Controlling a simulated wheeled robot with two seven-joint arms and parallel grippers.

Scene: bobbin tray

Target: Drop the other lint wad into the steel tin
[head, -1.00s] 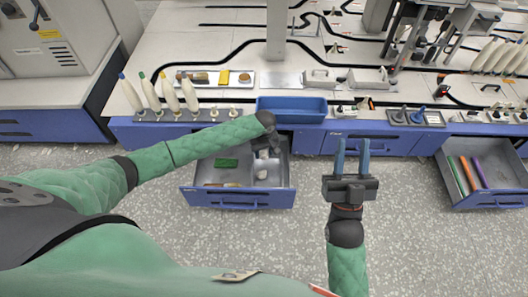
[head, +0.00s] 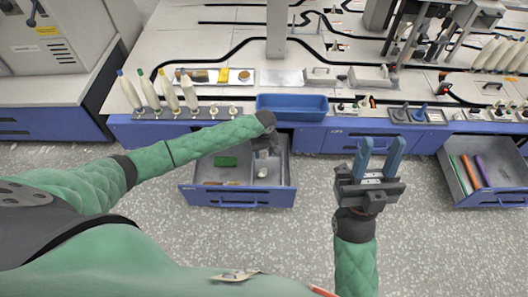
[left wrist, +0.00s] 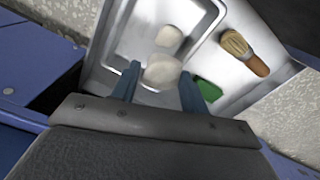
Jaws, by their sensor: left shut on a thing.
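My left gripper (left wrist: 155,82) is shut on a pale lint wad (left wrist: 162,72), which sits between its blue fingers in the left wrist view. Beyond it, another pale lint wad (left wrist: 169,36) lies in the steel tin (left wrist: 207,22), a shiny tray with rounded corners. The held wad appears over the near part of the tin; its height is hard to tell. In the head view, my left gripper (head: 266,151) reaches into the open drawer (head: 287,178), its fingers mostly hidden; a pale wad (head: 262,172) shows there. My right gripper (head: 380,150) is open and empty over the floor.
A brush (left wrist: 246,54) and a green item (left wrist: 208,90) lie in the drawer beside the tin. A blue bin (head: 291,107) stands on the bench above the drawer. Another open drawer (head: 500,201) with coloured rods is at the right.

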